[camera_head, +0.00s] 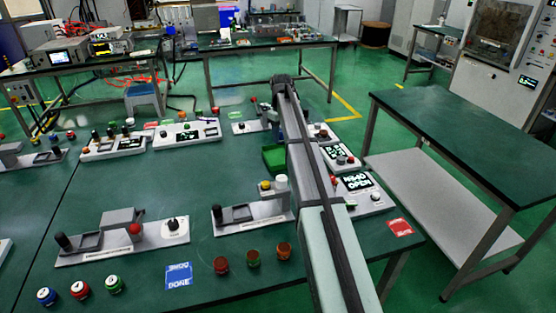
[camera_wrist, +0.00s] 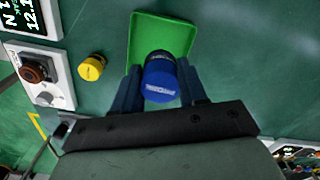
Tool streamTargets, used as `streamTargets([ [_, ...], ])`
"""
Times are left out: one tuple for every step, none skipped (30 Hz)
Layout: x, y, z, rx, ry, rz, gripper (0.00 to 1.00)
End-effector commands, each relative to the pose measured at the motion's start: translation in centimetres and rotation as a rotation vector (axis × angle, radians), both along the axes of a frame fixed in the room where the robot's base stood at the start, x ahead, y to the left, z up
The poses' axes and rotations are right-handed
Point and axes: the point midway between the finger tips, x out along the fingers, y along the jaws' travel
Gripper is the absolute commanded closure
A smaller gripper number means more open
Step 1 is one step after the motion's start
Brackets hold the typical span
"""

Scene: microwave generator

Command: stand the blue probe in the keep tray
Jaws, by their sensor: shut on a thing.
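The blue probe (camera_wrist: 160,78) shows in the wrist view as a short dark cylinder with a bright blue, lettered cap. My gripper (camera_wrist: 160,88) is shut on it, one finger on each side. A shallow green tray (camera_wrist: 163,30), which looks like the keep tray, lies just beyond and beneath the probe. I cannot tell whether the probe touches its floor. In the head view the green tray (camera_head: 274,157) sits just left of my arm, which hides part of it. The probe is not clear there.
A yellow-capped cylinder (camera_wrist: 92,68) stands left of the tray, beside a panel with a brown knob (camera_wrist: 36,70). In the head view, a fixture (camera_head: 250,215) stands in front of the tray and another device (camera_head: 186,134) behind left. Green bench top is clear left of the tray.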

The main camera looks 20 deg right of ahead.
Motion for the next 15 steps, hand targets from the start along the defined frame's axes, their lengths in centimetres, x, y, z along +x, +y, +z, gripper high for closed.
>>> streamTargets([
  [0.1, 0.0, 0.0, 0.0, 0.0, 0.024, 1.0],
  [0.1, 0.0, 0.0, 0.0, 0.0, 0.035, 1.0],
  [0.1, 0.0, -0.1, 0.0, 0.0, 0.049, 1.0],
  [0.1, 0.0, -0.1, 0.0, 0.0, 0.055, 1.0],
  [0.0, 0.0, -0.3, 0.0, 0.001, 0.06, 1.0],
  [0.0, 0.0, -0.5, 0.0, 0.001, 0.065, 1.0],
  [0.0, 0.0, -0.8, 0.0, 0.001, 0.067, 1.0],
  [0.0, 0.0, -1.1, 0.0, 0.002, 0.069, 1.0],
  [0.0, 0.0, -1.6, 0.0, 0.002, 0.069, 1.0],
  [-0.1, 0.0, -2.0, 0.0, 0.002, 0.069, 1.0],
  [-0.1, 0.0, -2.5, 0.0, 0.002, 0.068, 1.0],
  [-0.1, 0.0, -3.2, 0.0, 0.002, 0.068, 1.0],
  [-0.1, 0.0, -3.7, 0.001, 0.002, 0.068, 1.0],
  [-0.1, 0.0, -4.1, 0.001, 0.002, 0.068, 1.0],
  [-0.1, 0.0, -4.8, 0.001, 0.002, 0.067, 1.0],
])
